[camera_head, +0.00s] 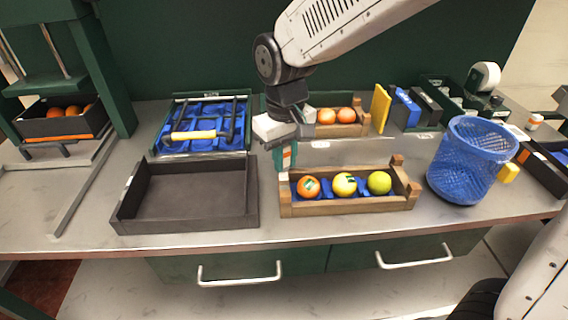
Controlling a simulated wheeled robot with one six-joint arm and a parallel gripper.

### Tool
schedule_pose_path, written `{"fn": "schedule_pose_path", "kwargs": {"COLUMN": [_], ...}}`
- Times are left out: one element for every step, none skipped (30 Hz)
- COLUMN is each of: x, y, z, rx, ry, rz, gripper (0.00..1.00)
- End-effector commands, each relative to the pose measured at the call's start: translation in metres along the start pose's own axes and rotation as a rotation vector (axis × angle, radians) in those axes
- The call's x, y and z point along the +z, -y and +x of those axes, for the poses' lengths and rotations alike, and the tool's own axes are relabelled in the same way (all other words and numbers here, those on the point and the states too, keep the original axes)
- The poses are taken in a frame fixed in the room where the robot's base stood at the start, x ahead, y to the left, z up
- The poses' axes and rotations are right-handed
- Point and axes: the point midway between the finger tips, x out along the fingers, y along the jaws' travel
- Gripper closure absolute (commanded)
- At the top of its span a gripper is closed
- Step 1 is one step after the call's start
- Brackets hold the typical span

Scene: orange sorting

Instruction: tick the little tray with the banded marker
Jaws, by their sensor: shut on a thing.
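My gripper (284,150) is shut on the banded marker (287,158), which shows an orange band between the teal fingers. It points down at the left end of a small wooden tray (350,207). The tray holds three fruits in a row on blue lining: an orange one (308,188), a yellow one (344,184) and a yellow-green one (379,183).
An empty dark tray (128,205) lies left of the wooden tray, and a blue mesh basket (470,160) stands right. Behind are a blue-lined tray with a yellow-handled tool (194,135) and another wooden tray with oranges (336,115). The bench's front edge is close.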

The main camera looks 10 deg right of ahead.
Motion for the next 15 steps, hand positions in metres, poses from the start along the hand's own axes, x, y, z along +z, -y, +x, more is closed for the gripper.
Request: {"fn": "schedule_pose_path", "kwargs": {"x": [0.0,0.0,0.0,0.0,0.0,0.0,-0.001,-0.001,0.0,0.0,0.0,0.0,0.0,0.0,0.0], "y": [0.0,0.0,0.0,0.0,0.0,0.0,0.0,0.0,0.0,0.0,0.0,0.0,0.0,0.0,0.0], "z": [-0.005,-0.007,-0.01,-0.013,-0.015,-0.018,-0.021,-0.023,-0.026,-0.029,-0.031,-0.034,-0.035,-0.037,-0.038], "rx": [0.0,0.0,0.0,0.0,0.0,0.0,0.0,0.0,0.0,0.0,0.0,0.0,0.0,0.0,0.0], "ry": [-0.003,-0.003,-0.002,-0.002,-0.002,-0.003,-0.003,-0.002,-0.002,-0.002,-0.003,-0.002,-0.002,-0.001,-0.001], "rz": [0.0,0.0,0.0,0.0,0.0,0.0,0.0,0.0,0.0,0.0,0.0,0.0,0.0,0.0,0.0], "gripper": [1.0,1.0,1.0,1.0,1.0,1.0,1.0,1.0,1.0,1.0,1.0,1.0,1.0,1.0,1.0]}}
